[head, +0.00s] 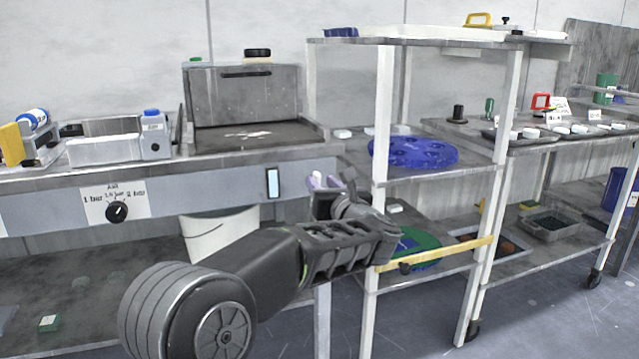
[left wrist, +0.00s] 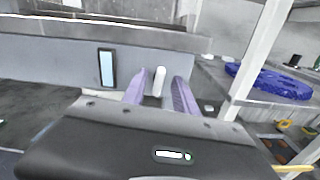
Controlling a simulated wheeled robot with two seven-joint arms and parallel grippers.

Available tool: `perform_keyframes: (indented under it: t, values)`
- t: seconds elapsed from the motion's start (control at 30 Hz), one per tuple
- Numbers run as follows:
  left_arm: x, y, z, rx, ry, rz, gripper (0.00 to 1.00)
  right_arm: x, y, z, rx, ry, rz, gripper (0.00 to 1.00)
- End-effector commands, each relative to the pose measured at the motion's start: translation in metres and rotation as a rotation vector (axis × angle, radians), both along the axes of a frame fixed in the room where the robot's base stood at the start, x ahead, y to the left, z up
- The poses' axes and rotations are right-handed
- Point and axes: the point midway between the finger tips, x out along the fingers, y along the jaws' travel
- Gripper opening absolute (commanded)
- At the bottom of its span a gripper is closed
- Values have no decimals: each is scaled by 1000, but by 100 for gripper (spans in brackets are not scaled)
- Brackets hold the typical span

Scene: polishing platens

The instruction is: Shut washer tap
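My left gripper (head: 324,181) reaches to the right end of the bench's grey front panel. Its two purple fingers also show in the left wrist view (left wrist: 161,76) and stand apart. A small white upright rounded piece (left wrist: 159,82) shows between the fingers, with a gap on each side. It may be the washer tap's handle, but I cannot tell for sure, nor how deep it lies between the fingers. In the head view my gripper and wrist hide that spot. My right gripper is in neither view.
The front panel carries a black air dial (head: 116,211) and a light-blue display (head: 273,182). A white bucket (head: 221,236) stands under the bench. Just right of my gripper is the white post (head: 382,120) of a shelf rack, with a blue disc (head: 413,152) on its shelf.

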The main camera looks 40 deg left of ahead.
Motion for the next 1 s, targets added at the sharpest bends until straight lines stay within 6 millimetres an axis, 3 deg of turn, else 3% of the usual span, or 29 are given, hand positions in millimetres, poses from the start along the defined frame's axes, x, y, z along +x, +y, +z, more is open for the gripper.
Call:
perform_keyframes:
  t: [0.2,0.5,0.9,1.0]
  values:
    - [13,19,0,1,1,0,35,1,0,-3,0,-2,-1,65]
    - [15,20,0,0,1,-1,35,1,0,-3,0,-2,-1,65]
    - [15,20,0,0,1,-1,2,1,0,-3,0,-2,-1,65]
    - [14,20,0,0,0,-1,0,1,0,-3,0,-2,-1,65]
